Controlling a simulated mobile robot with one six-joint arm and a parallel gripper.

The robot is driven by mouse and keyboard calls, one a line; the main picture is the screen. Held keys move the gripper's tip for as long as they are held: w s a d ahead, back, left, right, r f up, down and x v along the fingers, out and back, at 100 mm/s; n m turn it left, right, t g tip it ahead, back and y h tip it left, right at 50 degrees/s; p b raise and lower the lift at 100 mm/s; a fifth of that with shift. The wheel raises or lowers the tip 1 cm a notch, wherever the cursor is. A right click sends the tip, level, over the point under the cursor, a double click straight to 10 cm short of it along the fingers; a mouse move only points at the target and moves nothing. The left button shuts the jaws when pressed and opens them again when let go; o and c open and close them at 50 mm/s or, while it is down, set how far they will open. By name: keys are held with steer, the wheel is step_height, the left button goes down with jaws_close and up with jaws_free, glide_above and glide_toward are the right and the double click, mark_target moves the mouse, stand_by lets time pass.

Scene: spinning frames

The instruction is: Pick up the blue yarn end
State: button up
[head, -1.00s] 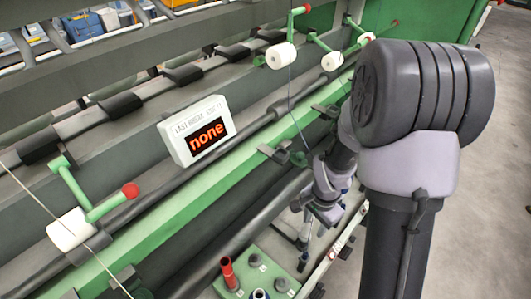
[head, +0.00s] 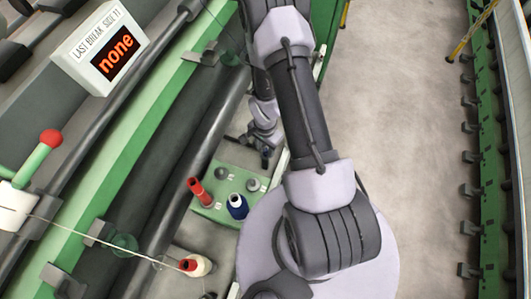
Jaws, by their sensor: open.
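A blue yarn bobbin (head: 237,206) stands upright on a green plate (head: 222,217) at the lower middle of the head view. I cannot make out a loose blue yarn end in this view. My gripper (head: 266,152) is small and partly hidden behind my arm, above and a little right of the bobbin in the picture, apart from it. It is open, and I see nothing between its jaws.
A red bobbin (head: 200,192) and empty pegs share the plate. A cream cone with a red tip (head: 195,265) has a pale thread running left to a white roller (head: 14,207). A display (head: 101,46) reads "none". Grey floor (head: 400,120) lies open to the right.

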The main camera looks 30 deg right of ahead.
steer(key=shift+f, duration=0.15)
steer(key=shift+c, duration=0.4)
jaws_close()
